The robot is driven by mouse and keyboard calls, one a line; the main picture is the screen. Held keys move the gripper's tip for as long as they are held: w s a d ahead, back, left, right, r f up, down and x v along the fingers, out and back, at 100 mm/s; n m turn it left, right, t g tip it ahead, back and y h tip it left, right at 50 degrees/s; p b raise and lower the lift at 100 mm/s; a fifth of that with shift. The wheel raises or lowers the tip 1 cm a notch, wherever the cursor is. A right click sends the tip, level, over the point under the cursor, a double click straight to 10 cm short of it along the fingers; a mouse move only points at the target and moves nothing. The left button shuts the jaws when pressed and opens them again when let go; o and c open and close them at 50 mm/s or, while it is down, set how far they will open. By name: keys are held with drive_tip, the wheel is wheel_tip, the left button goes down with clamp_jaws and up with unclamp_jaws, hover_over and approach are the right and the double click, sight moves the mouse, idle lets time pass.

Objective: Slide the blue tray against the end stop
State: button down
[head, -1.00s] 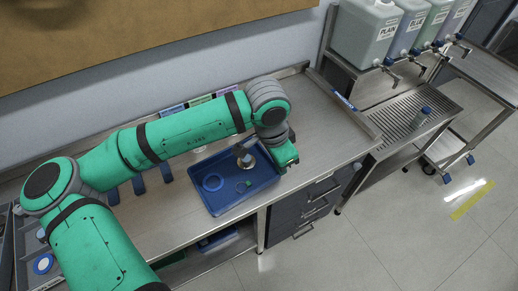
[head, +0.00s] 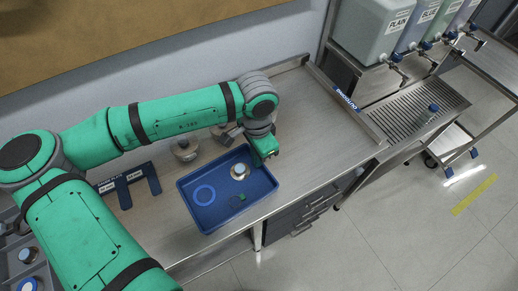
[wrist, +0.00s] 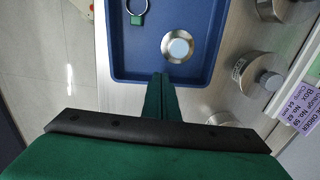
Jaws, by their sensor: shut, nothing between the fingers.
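The raised end stop (head: 345,100), with a blue label, runs along the bench's right end, well apart from the tray. My gripper (head: 271,157) is shut and empty at the tray's right side. In the wrist view its fingertips (wrist: 160,77) meet the tray's rim; contact is unclear.
Metal knobbed pieces (head: 187,150) stand behind the tray; more show in the wrist view (wrist: 255,75). The bench between tray and end stop is clear. A drain grate (head: 420,110) and jugs lie beyond.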

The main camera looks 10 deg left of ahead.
sight(258, 171)
wheel_tip(258, 171, down, 4)
drive_tip(key=shift+r, duration=0.15)
drive_tip(key=shift+f, duration=0.5)
drive_tip(key=shift+w, duration=0.1)
